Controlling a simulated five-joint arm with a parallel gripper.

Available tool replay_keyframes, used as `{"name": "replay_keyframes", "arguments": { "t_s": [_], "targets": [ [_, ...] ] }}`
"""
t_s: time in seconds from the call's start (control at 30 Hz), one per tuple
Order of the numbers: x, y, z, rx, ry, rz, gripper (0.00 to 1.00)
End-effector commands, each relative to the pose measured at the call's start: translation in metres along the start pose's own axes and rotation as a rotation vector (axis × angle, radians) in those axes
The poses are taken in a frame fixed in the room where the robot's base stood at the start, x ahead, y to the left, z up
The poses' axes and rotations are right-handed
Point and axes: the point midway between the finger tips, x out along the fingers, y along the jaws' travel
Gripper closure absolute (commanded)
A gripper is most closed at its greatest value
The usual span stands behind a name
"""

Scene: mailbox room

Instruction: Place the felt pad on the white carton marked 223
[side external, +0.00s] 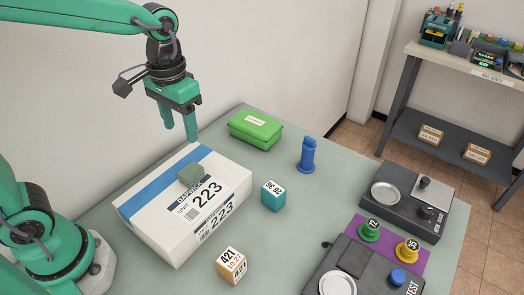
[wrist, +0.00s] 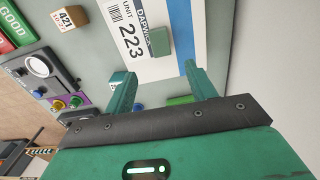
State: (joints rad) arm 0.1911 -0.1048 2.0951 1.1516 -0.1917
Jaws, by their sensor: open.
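The white carton marked 223 (side external: 150,213) lies on the table with a blue stripe along its top; it also shows in the wrist view (wrist: 178,65). A small grey-green block, seemingly the felt pad (side external: 192,175), rests on the carton's top beside the label and partly over the label's edge. The pad also shows in the wrist view (wrist: 158,41), ahead of my fingers. My gripper (side external: 179,135) is open and empty, fingers pointing down, above the far end of the carton and apart from the pad. Its two fingers also show in the wrist view (wrist: 157,80).
A green box (side external: 256,130), a blue stamp-like object (side external: 307,155), a teal cube (side external: 272,195) and an orange-white cube (side external: 231,265) stand around the carton. Dark scales (side external: 440,212) and a purple mat (side external: 414,262) with coloured weights occupy the right. A wall runs behind the table.

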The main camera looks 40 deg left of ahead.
Motion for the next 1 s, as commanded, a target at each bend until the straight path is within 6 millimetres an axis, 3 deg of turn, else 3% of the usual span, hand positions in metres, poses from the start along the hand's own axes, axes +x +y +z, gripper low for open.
{"name": "replay_keyframes", "arguments": {
  "t_s": [0.57,1.0],
  "targets": [
    [-0.002,-0.002,0.002,-0.001,0.014,0.003,0.44],
    [-0.025,-0.032,0.039,-0.003,0.218,0.023,0.44]
  ]
}}
